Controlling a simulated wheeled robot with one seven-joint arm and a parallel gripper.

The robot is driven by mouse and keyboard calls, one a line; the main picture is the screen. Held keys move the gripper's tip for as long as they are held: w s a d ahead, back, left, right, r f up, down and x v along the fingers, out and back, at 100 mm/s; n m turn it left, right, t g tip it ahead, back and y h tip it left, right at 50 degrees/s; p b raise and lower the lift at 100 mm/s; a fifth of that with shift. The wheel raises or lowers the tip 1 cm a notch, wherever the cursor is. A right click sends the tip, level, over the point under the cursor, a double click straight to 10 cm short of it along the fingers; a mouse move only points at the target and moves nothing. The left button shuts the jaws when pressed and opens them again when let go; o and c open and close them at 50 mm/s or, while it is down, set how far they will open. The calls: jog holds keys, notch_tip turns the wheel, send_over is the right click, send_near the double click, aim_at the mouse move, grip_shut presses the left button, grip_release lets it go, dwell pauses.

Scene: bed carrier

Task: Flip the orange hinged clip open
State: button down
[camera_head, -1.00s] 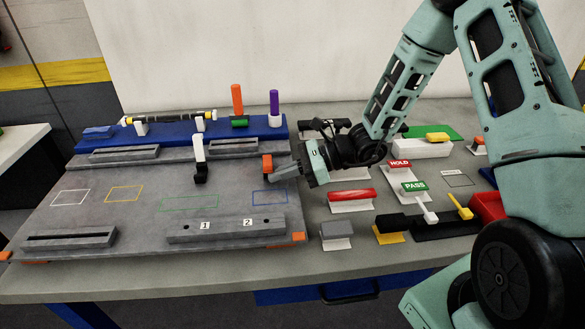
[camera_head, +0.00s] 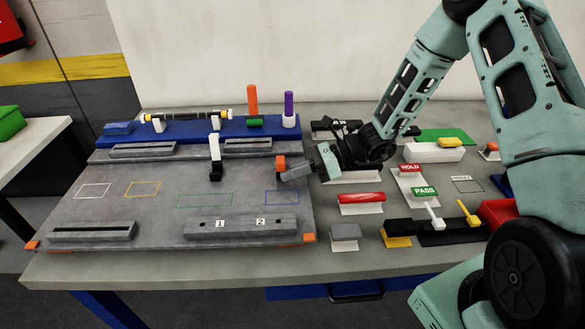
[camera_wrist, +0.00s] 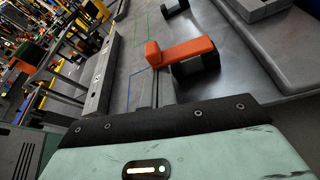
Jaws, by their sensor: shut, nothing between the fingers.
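The orange hinged clip (camera_head: 281,163) stands at the right edge of the grey board, with its orange arm above a dark base. In the wrist view, the orange arm (camera_wrist: 185,48) lies roughly level over its black block, with a raised orange end at the left. My gripper (camera_head: 286,176) is shut and empty, low over the board, with its fingertips close beside the clip on its near side. The fingers also show in the wrist view (camera_wrist: 165,88), just below the clip. I cannot tell whether they touch it.
A white clip with a black foot (camera_head: 215,155) stands to the left. The blue rack (camera_head: 180,132) with orange and purple pegs is behind. A red handle (camera_head: 361,197) and signs stand to the right.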

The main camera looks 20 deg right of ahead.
jog(key=shift+r+p, duration=0.8)
jog(key=shift+p, duration=0.4)
jog(key=shift+r+m+p, duration=0.25)
jog(key=shift+m+p, duration=0.05)
jog(key=shift+p, duration=0.4)
jog(key=r+m+g+p, duration=0.1)
jog(key=p, duration=0.1)
jog(key=w+m+y+p, duration=0.1)
jog(key=m+p, duration=0.1)
jog(key=shift+d+r+g, duration=0.15)
jog(key=shift+r+g, duration=0.25)
jog(key=m, duration=0.1)
jog(key=w+m+y+p, duration=0.1)
jog(key=r+m+g+p, duration=0.1)
jog(key=shift+w+d, duration=0.15)
jog(key=shift+d, duration=0.1)
jog(key=m, duration=0.1)
jog(key=w+m+y, duration=0.1)
jog(key=m, duration=0.1)
jog(key=shift+w+d+r+g, duration=0.2)
jog(key=shift+r+g, duration=0.15)
jog(key=shift+g, duration=0.05)
jog(key=shift+w+d+r, duration=0.15)
jog(key=shift+w, duration=0.35)
jog(key=shift+r, duration=0.15)
notch_tip(320, 180, up, 10)
jog(key=b, duration=0.2)
